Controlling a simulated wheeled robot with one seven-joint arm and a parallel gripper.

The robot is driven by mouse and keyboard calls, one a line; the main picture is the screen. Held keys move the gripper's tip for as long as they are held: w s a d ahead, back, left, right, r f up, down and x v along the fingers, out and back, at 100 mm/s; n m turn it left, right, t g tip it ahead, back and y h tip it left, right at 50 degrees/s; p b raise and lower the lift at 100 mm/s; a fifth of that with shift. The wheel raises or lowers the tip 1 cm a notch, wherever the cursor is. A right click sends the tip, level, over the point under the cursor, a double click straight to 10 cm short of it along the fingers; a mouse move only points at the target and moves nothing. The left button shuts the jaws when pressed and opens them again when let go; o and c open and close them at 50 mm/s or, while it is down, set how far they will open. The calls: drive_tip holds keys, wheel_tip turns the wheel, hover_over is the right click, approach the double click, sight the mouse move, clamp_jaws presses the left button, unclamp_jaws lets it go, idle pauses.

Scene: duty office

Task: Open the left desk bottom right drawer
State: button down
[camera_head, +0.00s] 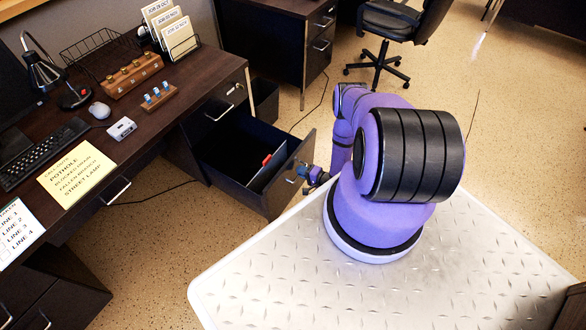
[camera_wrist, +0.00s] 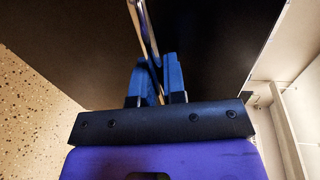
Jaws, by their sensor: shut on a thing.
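The left desk (camera_head: 160,125) stands at the left in the head view. Its bottom right drawer (camera_head: 244,189) is pulled well out, and its inside shows a divider and a red-tabbed item. My gripper (camera_head: 305,172) is at the drawer's front, at its handle, with my purple arm reaching in from the right. In the wrist view, the blue fingers of my gripper (camera_wrist: 158,85) are shut on the metal handle (camera_wrist: 146,30), in front of the dark drawer face (camera_wrist: 210,40).
The drawer (camera_head: 226,105) above is closed. A black bin (camera_head: 264,100) stands behind the open drawer. A second desk (camera_head: 285,35) and an office chair (camera_head: 390,25) are at the back. A cable lies on the speckled floor (camera_head: 160,225).

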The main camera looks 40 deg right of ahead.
drive_tip(key=shift+s+d, duration=0.2)
drive_tip(key=shift+s, duration=0.45)
drive_tip(key=c, duration=1.2)
unclamp_jaws()
drive_tip(key=v, duration=1)
drive_tip(key=shift+s, duration=0.35)
drive_tip(key=shift+d, duration=0.15)
